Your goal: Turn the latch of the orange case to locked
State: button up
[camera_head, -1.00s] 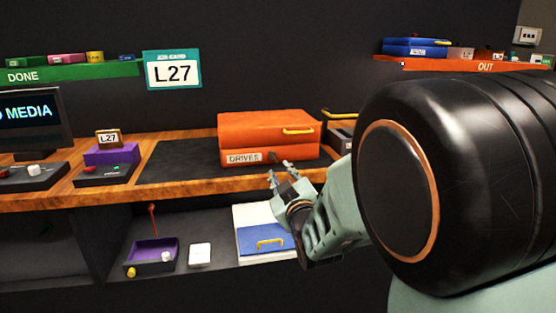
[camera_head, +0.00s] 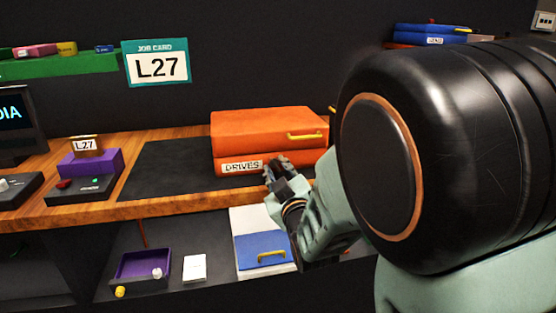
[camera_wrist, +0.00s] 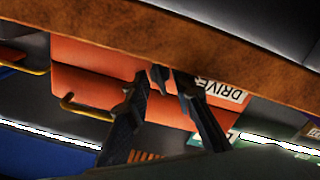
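The orange case (camera_head: 262,130) lies on a dark mat on the bench, its lid down. Its front bears a "DRIVES" label (camera_head: 242,166) and a yellow handle (camera_head: 304,135). My gripper (camera_head: 277,165) is at the case's front, just right of the label, and hides the latch in the head view. In the wrist view, the case (camera_wrist: 85,75) appears turned over. A small dark latch (camera_wrist: 160,76) shows between the fingertips of my gripper (camera_wrist: 163,82). The fingers are apart; I cannot tell whether either touches the latch.
The wooden bench edge (camera_head: 150,205) runs below the case. The shelf beneath holds a purple tray (camera_head: 143,265), a white card (camera_head: 195,268) and a blue case (camera_head: 262,252). A purple block (camera_head: 90,162) with an L27 tag stands left. My arm fills the right side.

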jog(key=shift+w+a, duration=0.1)
jog(key=shift+w, duration=0.15)
grip_shut()
jog(key=shift+n, duration=0.4)
jog(key=n+b, duration=0.2)
jog(key=n, duration=0.3)
jog(key=shift+n, duration=0.3)
jog(key=n+b, duration=0.1)
jog(key=n, duration=0.2)
jog(key=shift+n, duration=0.9)
jog(key=shift+d, duration=0.2)
